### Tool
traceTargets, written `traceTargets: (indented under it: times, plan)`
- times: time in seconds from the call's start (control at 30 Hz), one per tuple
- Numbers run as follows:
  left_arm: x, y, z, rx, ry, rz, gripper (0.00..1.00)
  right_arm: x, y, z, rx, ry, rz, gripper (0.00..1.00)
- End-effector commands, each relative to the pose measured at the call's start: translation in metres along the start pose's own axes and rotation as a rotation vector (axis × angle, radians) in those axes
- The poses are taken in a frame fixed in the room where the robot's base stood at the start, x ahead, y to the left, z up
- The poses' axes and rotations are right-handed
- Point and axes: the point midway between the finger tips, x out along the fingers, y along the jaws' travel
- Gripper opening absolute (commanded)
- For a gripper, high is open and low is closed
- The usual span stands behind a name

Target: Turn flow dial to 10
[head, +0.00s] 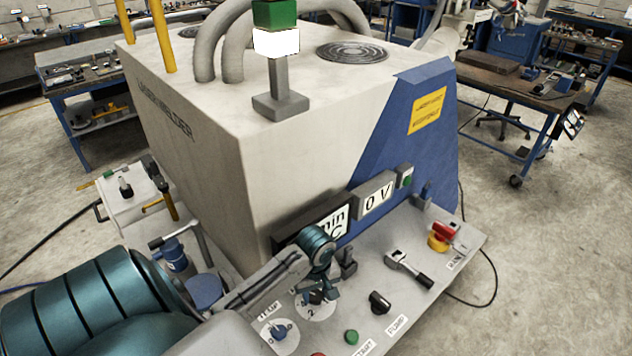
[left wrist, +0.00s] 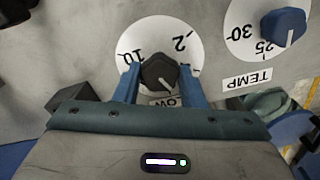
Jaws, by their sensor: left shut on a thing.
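The flow dial is a black knob (left wrist: 157,70) on a white round scale (left wrist: 139,38), seen in the left wrist view. The scale shows 10 at left and 2 at upper right; its label is partly hidden by the gripper. A small pale mark shows on the knob's lower side, away from the 10. My left gripper (left wrist: 158,82) has one blue finger on each side of the knob and is shut on it. In the head view the left gripper (head: 318,292) is over the dial's white scale (head: 325,309), covering most of the knob. My right gripper is not in view.
The blue TEMP dial (left wrist: 284,28) is close beside the flow dial. The panel also carries a black pump knob (head: 379,302), a green button (head: 351,337), a lever (head: 408,267) and a red-and-yellow switch (head: 441,236). A display (head: 332,226) stands behind, partly hidden by my arm.

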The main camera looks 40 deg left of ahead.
Motion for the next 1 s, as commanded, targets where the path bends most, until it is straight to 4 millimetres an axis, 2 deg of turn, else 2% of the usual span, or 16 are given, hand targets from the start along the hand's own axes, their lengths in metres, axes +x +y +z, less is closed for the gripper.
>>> traceTargets:
  times: [0.33,0.87,0.9,1.0]
  plan:
    - [0.0007,-0.0009,-0.0003,0.147,0.001,-0.002,0.14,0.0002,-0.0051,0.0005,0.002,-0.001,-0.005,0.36]
    - [0.0007,-0.0009,-0.0004,0.174,0.000,-0.002,0.14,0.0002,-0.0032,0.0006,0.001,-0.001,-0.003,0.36]
    - [0.0007,-0.0009,-0.0004,0.174,0.000,-0.002,0.39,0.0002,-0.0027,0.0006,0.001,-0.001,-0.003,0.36]
    - [0.0006,-0.0008,-0.0003,0.173,0.000,-0.002,0.58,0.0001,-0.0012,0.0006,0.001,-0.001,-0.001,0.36]
